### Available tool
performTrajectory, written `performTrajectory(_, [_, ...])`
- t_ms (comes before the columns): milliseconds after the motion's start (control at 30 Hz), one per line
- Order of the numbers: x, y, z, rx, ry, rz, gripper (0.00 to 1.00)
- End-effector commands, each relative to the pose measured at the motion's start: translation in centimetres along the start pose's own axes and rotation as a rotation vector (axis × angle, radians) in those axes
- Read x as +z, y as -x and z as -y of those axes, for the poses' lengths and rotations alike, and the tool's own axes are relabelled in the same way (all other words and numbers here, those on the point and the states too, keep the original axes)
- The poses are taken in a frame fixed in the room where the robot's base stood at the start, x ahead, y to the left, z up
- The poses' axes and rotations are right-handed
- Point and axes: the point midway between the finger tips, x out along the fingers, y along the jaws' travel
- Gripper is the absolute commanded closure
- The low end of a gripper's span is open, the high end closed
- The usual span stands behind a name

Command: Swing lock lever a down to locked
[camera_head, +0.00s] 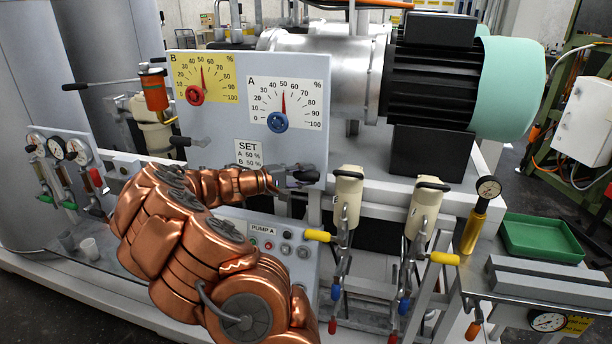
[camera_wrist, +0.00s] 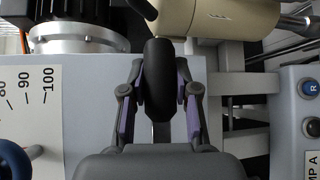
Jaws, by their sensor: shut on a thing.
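My gripper (camera_head: 303,176) is at the lower right of the grey dial panel, below dial A (camera_head: 285,103). In the wrist view my gripper (camera_wrist: 158,92) has its purple-padded fingers on both sides of a dark rounded handle, lock lever a (camera_wrist: 157,65), and is shut on it. In the head view the lever is mostly hidden by the gripper, so its exact angle cannot be told. A similar black lever (camera_head: 186,141) sticks out sideways below yellow dial B (camera_head: 203,78). Dial A's red pointer is near 50, above a blue knob (camera_head: 277,122).
A control panel marked PUMP A (camera_head: 265,230) lies below. A SET card (camera_head: 249,153) is on the dial panel. A green tray (camera_head: 541,238) is at far right.

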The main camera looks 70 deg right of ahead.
Motion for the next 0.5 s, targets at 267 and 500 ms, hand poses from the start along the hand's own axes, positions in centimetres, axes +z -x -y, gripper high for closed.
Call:
performTrajectory(267, [-0.03,0.0,0.15,-0.007,-0.007,-0.002,1.0])
performTrajectory(500, [-0.13,-0.07,0.96,-0.061,-0.067,-0.018,1.0])
